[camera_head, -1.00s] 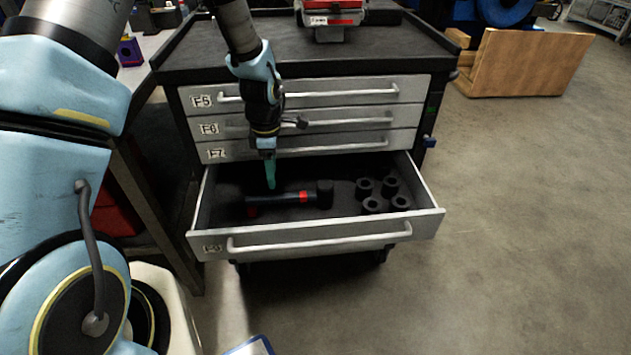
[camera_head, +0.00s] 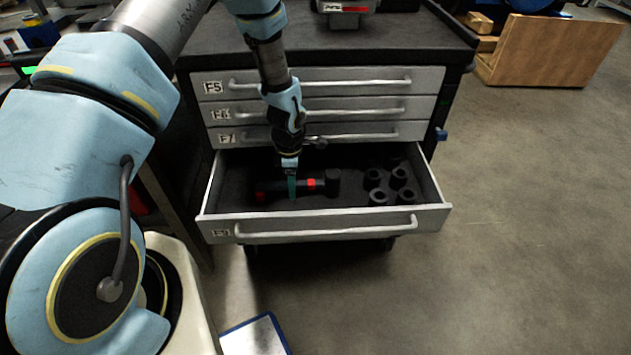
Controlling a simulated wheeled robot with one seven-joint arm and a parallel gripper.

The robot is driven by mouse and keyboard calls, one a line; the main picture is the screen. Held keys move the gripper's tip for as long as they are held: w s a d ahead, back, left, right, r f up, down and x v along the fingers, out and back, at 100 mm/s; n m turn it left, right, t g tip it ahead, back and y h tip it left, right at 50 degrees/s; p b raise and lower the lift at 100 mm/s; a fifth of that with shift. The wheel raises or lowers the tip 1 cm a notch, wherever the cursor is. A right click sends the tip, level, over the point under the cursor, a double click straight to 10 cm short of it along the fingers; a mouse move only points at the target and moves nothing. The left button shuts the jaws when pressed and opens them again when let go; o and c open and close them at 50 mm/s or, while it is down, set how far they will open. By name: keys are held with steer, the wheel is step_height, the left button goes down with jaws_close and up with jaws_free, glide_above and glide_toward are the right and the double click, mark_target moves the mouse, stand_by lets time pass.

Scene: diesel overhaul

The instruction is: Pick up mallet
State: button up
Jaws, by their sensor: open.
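The mallet (camera_head: 318,184) lies flat in the open bottom drawer (camera_head: 230,213). It has a black head (camera_head: 333,181) at the right end and a dark handle with red bands running left. My gripper (camera_head: 292,188) points down into the drawer, and its teal fingers are at the handle, left of the red band near the head. The jaws are open. The fingers overlap part of the handle, and I cannot tell whether they touch it or straddle it.
Several black cylindrical sockets (camera_head: 376,179) stand in the drawer right of the mallet head. Closed drawers with long handles (camera_head: 320,82) rise just behind my gripper. The drawer's front wall is close in front. Open floor (camera_head: 520,200) lies to the right.

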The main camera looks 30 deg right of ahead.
steer(key=shift+f, duration=0.9)
jaws_close()
steer(key=shift+w, duration=0.1)
stand_by(0.7)
